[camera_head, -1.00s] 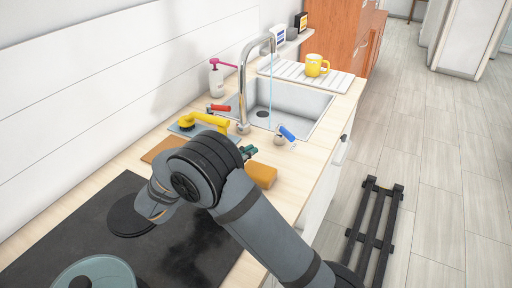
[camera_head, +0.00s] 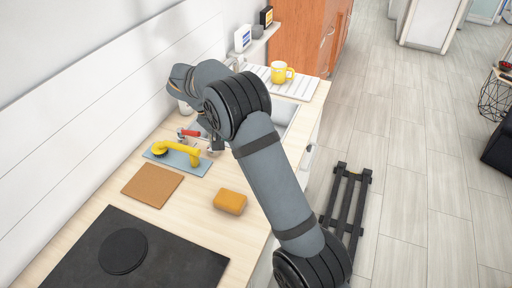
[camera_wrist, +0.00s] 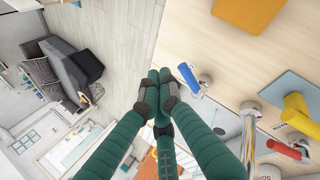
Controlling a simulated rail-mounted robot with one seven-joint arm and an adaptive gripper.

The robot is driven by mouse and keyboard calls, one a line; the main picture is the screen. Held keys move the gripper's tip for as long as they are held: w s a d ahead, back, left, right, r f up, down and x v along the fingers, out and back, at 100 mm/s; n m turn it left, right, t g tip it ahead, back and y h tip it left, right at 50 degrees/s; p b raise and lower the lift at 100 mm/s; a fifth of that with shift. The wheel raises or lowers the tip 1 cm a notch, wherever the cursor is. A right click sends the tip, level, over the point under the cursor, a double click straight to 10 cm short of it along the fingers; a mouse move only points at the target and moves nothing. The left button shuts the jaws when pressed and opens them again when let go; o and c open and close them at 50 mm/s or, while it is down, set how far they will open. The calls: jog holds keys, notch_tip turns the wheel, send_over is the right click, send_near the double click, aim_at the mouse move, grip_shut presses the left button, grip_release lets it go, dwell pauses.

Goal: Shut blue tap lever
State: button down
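The blue tap lever (camera_wrist: 188,76) shows in the wrist view, on a round metal base on the light wood counter (camera_wrist: 190,30). It is hidden behind my arm in the head view. My gripper (camera_wrist: 160,84) has green fingers with dark joints, and their tips are drawn together with nothing seen between them. In the wrist view the tips lie just left of the blue lever with a small gap; depth is hard to tell. The red tap lever (camera_wrist: 284,149) is on the other side of the metal spout (camera_wrist: 248,130); it also shows in the head view (camera_head: 190,133).
An orange sponge (camera_head: 230,201) and a brown board (camera_head: 152,186) lie on the counter. A yellow brush-like item (camera_head: 183,153) rests on a blue-grey mat. The black hob (camera_head: 125,250) is in front. A yellow mug (camera_head: 281,73) stands beyond the partly hidden sink (camera_head: 287,112).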

jog(key=w+a+f+n+y, duration=0.15)
jog(key=a+n, duration=0.25)
jog(key=n, duration=0.4)
jog(key=a+n+y, duration=0.2)
jog(key=a+n, duration=0.2)
jog(key=n, duration=0.4)
jog(key=x, duration=0.9)
jog(key=shift+w+a+f+p, duration=0.1)
jog(key=shift+f+p, duration=0.2)
jog(key=shift+p, duration=0.05)
jog(key=d+p, duration=0.1)
jog(key=w+d+p, duration=0.1)
jog(key=shift+w+d+r, duration=0.15)
jog(key=shift+w+d, duration=0.05)
jog(key=shift+d, duration=0.15)
jog(key=shift+w+d, duration=0.25)
jog(key=shift+d, duration=0.2)
